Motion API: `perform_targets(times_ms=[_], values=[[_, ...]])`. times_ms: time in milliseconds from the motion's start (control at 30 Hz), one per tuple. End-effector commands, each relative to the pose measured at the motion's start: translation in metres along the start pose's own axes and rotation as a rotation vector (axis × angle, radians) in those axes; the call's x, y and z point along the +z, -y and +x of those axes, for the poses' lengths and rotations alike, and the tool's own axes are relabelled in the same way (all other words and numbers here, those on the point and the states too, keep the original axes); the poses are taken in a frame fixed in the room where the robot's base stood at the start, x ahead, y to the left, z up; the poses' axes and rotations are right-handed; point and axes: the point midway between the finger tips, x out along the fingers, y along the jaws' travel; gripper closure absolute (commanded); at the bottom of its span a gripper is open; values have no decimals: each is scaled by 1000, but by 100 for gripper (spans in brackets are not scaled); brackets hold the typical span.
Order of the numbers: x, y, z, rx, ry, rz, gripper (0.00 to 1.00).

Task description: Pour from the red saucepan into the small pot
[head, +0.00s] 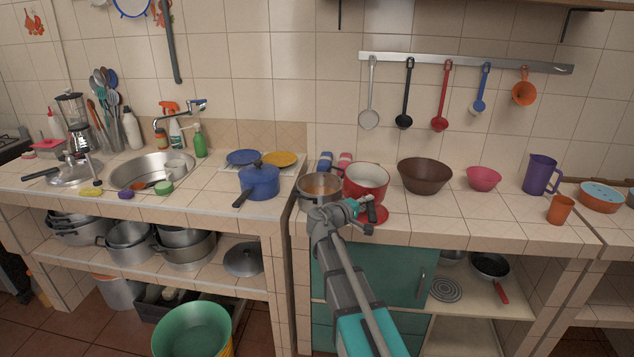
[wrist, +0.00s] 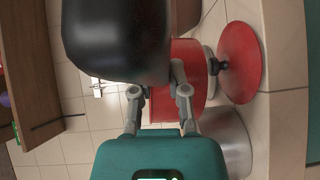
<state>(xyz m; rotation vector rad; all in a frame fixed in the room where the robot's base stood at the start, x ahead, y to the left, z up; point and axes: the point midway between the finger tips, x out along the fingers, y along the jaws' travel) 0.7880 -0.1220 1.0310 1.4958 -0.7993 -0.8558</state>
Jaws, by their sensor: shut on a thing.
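The red saucepan (head: 366,190), white inside, is at the counter's front part and looks roughly upright. Its black handle (head: 372,212) points toward me. My gripper (head: 364,206) is shut on this handle. In the wrist view the handle (wrist: 115,40) fills the upper middle between my gripper's fingers (wrist: 158,90), with the red pan body (wrist: 187,75) behind. I cannot tell whether the pan touches the counter. The small metal pot (head: 318,194) stands close to the left of the saucepan, its open top showing a brownish inside. Its steel side (wrist: 230,140) shows in the wrist view.
A red lid (head: 381,218) with a dark knob lies beside the saucepan (wrist: 240,62). A brown bowl (head: 425,177) stands to the right, then a pink bowl (head: 483,179). A blue pot (head: 259,183) stands left, across a counter gap. The front counter right of the lid is clear.

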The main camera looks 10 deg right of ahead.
Motion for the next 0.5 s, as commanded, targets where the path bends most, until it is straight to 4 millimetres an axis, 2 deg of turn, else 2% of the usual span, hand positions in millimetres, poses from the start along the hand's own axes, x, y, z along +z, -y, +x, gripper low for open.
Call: perform_targets(times_ms=[500], values=[[-2, -31, -2, 2, 0, -2, 100]])
